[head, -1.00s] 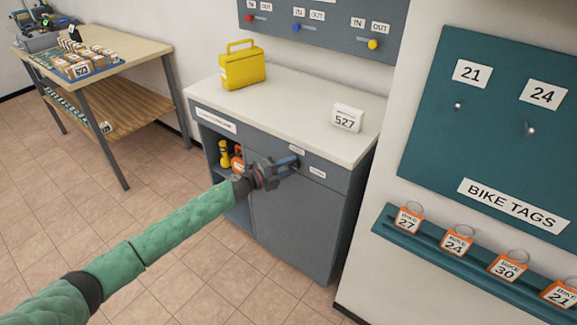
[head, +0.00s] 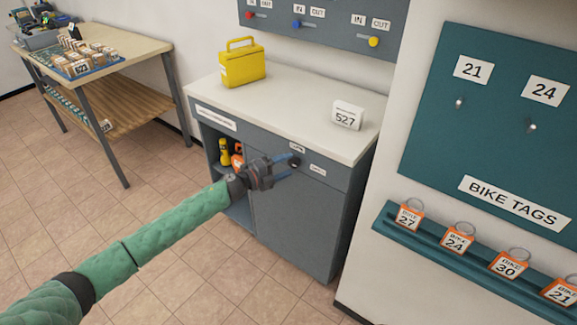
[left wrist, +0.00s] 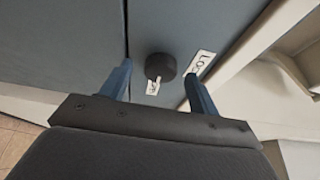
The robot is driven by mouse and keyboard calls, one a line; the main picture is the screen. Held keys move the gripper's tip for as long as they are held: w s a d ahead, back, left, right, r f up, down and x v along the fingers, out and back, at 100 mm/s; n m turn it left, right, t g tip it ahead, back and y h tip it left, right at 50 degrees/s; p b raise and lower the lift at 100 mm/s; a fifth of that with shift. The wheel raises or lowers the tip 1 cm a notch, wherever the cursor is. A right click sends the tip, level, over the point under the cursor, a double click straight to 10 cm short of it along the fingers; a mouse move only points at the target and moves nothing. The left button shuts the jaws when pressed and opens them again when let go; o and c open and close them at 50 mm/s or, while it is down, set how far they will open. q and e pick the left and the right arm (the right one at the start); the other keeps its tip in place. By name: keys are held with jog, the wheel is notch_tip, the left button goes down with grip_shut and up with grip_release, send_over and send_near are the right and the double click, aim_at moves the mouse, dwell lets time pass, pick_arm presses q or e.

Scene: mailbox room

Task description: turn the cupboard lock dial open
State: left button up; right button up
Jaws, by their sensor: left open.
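The cupboard (head: 300,215) is grey with a pale top and a closed door. Its lock dial (head: 295,161) is a small dark round knob at the top of the front, between two small white labels. In the left wrist view the dial (left wrist: 160,66) stands between and beyond my fingertips, with a label reading "LO..." (left wrist: 201,62) to its right, partly cut off by a finger. My left gripper (head: 287,167) is open and close in front of the dial, with a gap between them. It also shows in the left wrist view (left wrist: 160,85). My right gripper is not in view.
A yellow box (head: 242,66) and a white 527 sign (head: 347,115) stand on the cupboard top. Left of the door is an open shelf with a yellow flashlight (head: 225,151). A rack of bike tags (head: 440,240) juts from the wall at right.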

pick_arm(q)
jog(key=b+v, duration=0.1)
jog(key=v, duration=0.5)
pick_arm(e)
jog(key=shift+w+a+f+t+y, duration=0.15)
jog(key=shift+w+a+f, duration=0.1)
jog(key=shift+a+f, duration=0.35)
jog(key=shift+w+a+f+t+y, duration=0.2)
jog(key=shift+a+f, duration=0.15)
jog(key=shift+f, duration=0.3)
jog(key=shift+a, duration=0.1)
